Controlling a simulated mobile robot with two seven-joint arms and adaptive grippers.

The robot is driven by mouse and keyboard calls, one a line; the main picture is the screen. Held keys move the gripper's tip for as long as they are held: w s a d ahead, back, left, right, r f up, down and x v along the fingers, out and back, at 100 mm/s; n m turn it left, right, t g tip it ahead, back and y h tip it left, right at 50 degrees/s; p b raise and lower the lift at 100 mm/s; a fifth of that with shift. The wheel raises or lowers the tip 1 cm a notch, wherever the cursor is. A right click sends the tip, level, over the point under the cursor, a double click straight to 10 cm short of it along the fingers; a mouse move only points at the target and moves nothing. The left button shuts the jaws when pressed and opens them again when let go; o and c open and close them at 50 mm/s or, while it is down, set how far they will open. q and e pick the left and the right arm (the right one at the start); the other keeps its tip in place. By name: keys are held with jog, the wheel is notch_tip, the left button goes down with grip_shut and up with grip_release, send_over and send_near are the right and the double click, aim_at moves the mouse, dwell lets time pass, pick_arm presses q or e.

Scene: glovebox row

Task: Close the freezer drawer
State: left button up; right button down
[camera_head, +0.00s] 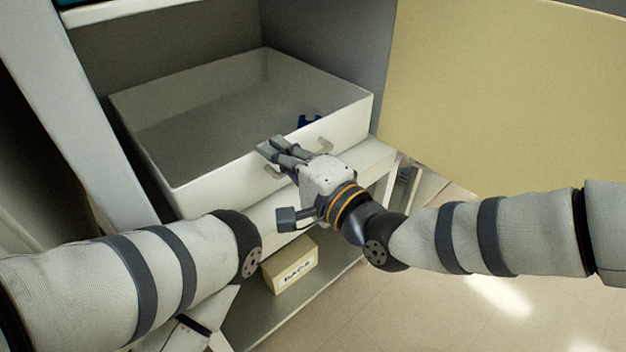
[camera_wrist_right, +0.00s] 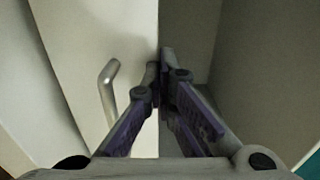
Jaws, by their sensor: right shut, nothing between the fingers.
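The white freezer drawer (camera_head: 215,178) is pulled out of its cabinet, showing its grey inside. A handle (camera_head: 323,145) is on its front panel, partly hidden by my right gripper. My right gripper (camera_head: 268,147) is shut and empty, with its fingertips at the top edge of the front panel. In the right wrist view the shut fingers (camera_wrist_right: 163,72) lie along that edge, beside the metal handle (camera_wrist_right: 110,92) and apart from it. Whether the fingertips touch the panel is unclear. My left arm is at the lower left; its gripper does not show.
A labelled cardboard box (camera_head: 290,265) stands on a lower shelf (camera_head: 262,322). A large tan panel (camera_head: 500,95) stands at the right. The floor (camera_head: 440,315) at the lower right looks clear.

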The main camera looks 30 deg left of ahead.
jog(key=b+x, duration=0.2)
jog(key=x, duration=0.2)
jog(key=shift+a+r+b, duration=0.15)
jog(key=shift+a+b, duration=0.05)
jog(key=shift+b, duration=0.1)
jog(key=shift+r, duration=0.15)
